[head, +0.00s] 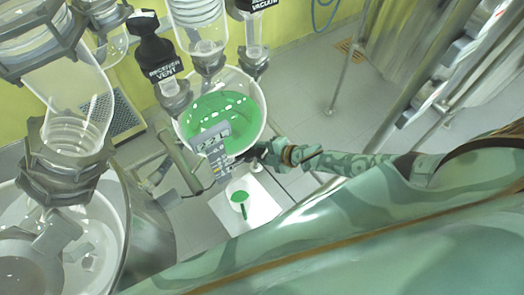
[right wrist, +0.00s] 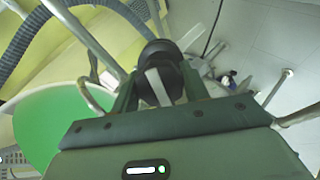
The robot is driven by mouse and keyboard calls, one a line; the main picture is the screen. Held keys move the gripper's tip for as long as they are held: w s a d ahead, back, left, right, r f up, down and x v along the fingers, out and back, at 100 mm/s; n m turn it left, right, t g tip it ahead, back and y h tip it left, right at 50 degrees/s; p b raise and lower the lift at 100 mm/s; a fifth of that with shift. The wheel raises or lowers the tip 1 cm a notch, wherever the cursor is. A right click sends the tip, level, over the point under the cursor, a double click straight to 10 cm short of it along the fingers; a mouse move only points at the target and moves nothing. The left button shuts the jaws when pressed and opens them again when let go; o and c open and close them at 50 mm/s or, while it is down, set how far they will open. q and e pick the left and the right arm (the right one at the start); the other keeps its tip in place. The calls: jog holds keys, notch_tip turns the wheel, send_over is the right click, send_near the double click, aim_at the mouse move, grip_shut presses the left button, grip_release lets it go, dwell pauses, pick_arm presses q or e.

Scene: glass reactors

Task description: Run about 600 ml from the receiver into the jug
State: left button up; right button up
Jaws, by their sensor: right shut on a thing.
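The receiver (head: 245,88) is a round glass vessel with green liquid in it, in the middle of the head view. The jug (head: 232,186) is white and stands below it, with green liquid inside and a narrow green stripe down its side. My right gripper (head: 264,152) is at the receiver's lower right edge. It is shut on a black knob (right wrist: 163,62), seen between its fingers in the right wrist view, where green liquid shows at the left. The outlet under the receiver is hidden, and I cannot tell whether liquid is running. My left gripper is not in view.
Black handles marked receiver vent (head: 157,58) and receiver vacuum stand above the receiver. A grey display box (head: 212,141) hangs before it. A white board (head: 263,207) lies under the jug. Large glassware (head: 60,95) fills the left.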

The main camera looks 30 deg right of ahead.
jog(key=shift+f, duration=0.1)
dwell(0.3)
jog(key=o, duration=1)
jog(key=shift+w, duration=0.1)
jog(key=shift+s+d+r, duration=0.2)
jog(key=shift+s, duration=0.1)
jog(key=p+v, duration=0.1)
jog(key=v, duration=1.4)
jog(key=shift+r, duration=0.2)
jog(key=shift+s+d, duration=0.1)
